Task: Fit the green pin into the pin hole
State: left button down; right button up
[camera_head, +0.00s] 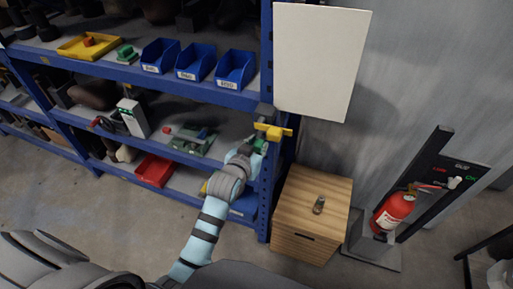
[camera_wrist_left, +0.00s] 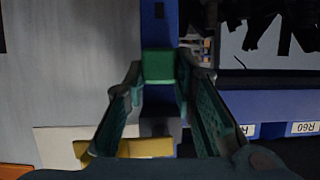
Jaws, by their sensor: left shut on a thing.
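My left gripper (camera_head: 258,146) reaches toward the blue shelf post at the right end of the rack. In the left wrist view its two fingers (camera_wrist_left: 159,88) are closed on the green pin (camera_wrist_left: 158,66), which shows as a green block between the fingertips. In the head view the pin is mostly hidden by the gripper. A yellow piece (camera_head: 273,132) with a dark grey block (camera_head: 265,111) above it sits at the post, just beyond the gripper. The yellow piece also shows in the left wrist view (camera_wrist_left: 148,148). I cannot make out the pin hole. My right gripper is not in view.
The blue rack (camera_head: 215,88) holds blue bins (camera_head: 196,62), a yellow tray (camera_head: 84,47) and a red tray (camera_head: 155,170). A white panel (camera_head: 321,60) stands right of the post. A wooden cabinet (camera_head: 311,210) and a fire extinguisher (camera_head: 393,211) stand at the right.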

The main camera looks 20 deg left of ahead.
pick_arm(q)
jog(key=shift+w, duration=1.4)
jog(key=c, duration=1.2)
grip_release()
jog(key=shift+c, duration=0.2)
jog(key=v, duration=1.2)
jog(key=shift+r, duration=0.15)
